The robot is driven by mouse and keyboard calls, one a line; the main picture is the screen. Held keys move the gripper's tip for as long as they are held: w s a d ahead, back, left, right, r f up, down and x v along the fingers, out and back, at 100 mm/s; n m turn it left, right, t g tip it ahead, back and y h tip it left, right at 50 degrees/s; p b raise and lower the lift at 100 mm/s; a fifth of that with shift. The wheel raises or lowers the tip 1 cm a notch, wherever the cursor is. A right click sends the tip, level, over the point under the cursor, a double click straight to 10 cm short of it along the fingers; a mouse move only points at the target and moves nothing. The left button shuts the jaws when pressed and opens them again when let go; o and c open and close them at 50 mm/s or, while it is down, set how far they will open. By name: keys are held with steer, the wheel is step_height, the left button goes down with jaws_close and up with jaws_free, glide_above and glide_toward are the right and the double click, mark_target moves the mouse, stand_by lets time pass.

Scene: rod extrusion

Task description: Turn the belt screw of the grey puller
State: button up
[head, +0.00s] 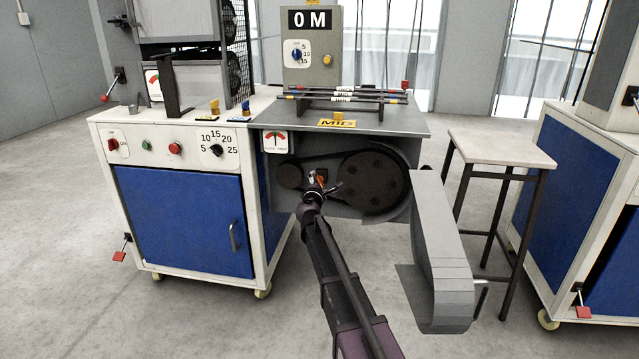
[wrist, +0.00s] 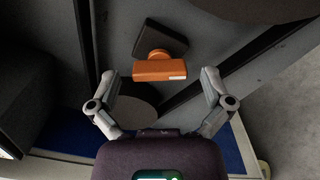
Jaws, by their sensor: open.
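The grey puller (head: 400,124) stands in the middle of the head view, with its belt drive exposed below the top plate. A small dark pulley (head: 289,175) and a large dark pulley (head: 370,183) sit on its front. The orange belt screw (head: 320,179) shows between them, partly hidden by my gripper (head: 322,184). In the wrist view the screw's orange bar handle (wrist: 158,71) lies crosswise, in front of a dark block (wrist: 160,40). My open fingers (wrist: 161,76) are on either side of the handle, with a gap on both sides.
A grey guard (head: 440,250) hangs open to the right of the pulleys. A gauge with red and green marks (head: 275,141) is at the puller's upper left. A white and blue cabinet (head: 185,220) stands to the left, a small table (head: 500,149) to the right. Rods lie on top.

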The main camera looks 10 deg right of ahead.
steer(key=v, duration=1.1)
steer(key=shift+d, duration=0.15)
steer(key=s+d+f+m+g+h+p, duration=0.1)
steer(key=s+d+f+m+g+p, duration=0.15)
steer(key=s+d+m+g, duration=0.4)
steer(key=s+d+f+m+g+h+p, duration=0.1)
steer(key=s+d+f+m+g+p, duration=0.2)
steer(key=s+m, duration=0.5)
steer(key=s+a+m+g+y+p, duration=0.3)
steer(key=s+g+y+p, duration=0.1)
steer(key=s, duration=0.6)
steer(key=s+a+m+g+y+p, duration=0.3)
steer(key=s+g+y, duration=0.1)
steer(key=s, duration=0.6)
step_height(320, 180, up, 37)
steer(key=p, duration=3.7)
steer(key=shift+w+d, duration=0.2)
steer(key=shift+w, duration=0.05)
